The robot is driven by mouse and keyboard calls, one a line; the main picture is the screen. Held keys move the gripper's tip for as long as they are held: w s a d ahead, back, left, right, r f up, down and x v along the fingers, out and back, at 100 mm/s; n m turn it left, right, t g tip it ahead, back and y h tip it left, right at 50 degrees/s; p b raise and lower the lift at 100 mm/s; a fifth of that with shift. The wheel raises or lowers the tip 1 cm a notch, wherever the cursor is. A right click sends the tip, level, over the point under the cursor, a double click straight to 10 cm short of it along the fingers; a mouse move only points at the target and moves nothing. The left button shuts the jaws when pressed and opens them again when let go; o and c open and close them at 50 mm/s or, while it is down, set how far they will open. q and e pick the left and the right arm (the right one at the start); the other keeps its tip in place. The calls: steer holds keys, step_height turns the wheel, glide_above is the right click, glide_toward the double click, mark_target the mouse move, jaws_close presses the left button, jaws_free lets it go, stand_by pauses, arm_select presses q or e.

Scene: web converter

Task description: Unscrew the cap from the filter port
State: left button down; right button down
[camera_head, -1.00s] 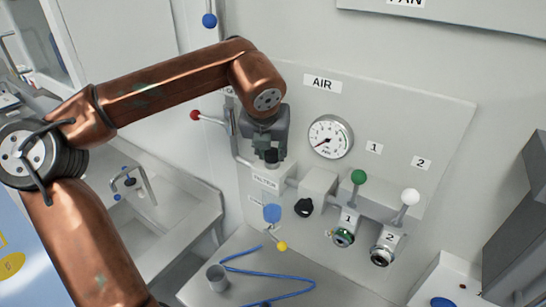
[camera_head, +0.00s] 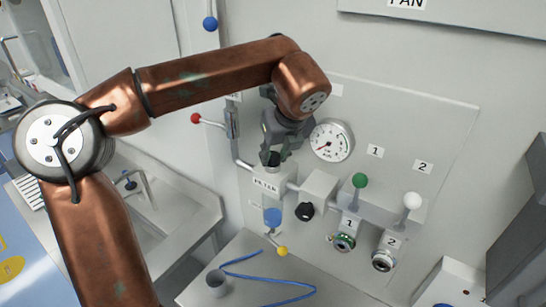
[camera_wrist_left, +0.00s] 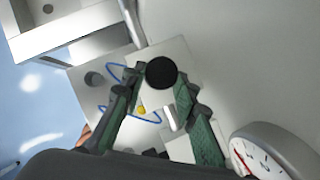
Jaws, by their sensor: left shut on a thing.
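The black cap (camera_head: 273,160) is at the top of the white block labelled FILTER (camera_head: 268,183) on the wall panel. My left gripper (camera_head: 274,156) points down from above, its fingers on either side of the cap, and is shut on it. In the left wrist view the round black cap (camera_wrist_left: 161,73) shows between the fingertips (camera_wrist_left: 158,84). I cannot tell whether the cap is still seated on the port or slightly raised. A blue filter bowl (camera_head: 272,216) hangs below the block. My right gripper is not in view.
A round gauge (camera_head: 331,141) is close to the right of my left gripper. A red-knobbed lever (camera_head: 196,118) is at its left. Green (camera_head: 359,181) and white (camera_head: 412,201) knobbed levers stand farther right. A grey cup (camera_head: 217,281) and blue hose (camera_head: 290,301) lie on the surface below.

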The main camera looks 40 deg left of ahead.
arm_select(q)
steer(key=shift+w+n+g+p, duration=0.1)
steer(key=shift+n+g+p, duration=0.2)
steer(key=shift+n, duration=0.3)
steer(key=shift+w+d+r+n+g+y+p, duration=0.15)
steer(key=shift+n+g+p, duration=0.35)
steer(key=shift+n+p, duration=0.55)
steer(key=shift+w+a+f+n+g+y+p, duration=0.1)
steer(key=shift+n+g+y+p, duration=0.3)
steer(key=shift+n+p, duration=0.6)
steer(key=c, duration=1.6)
jaws_free()
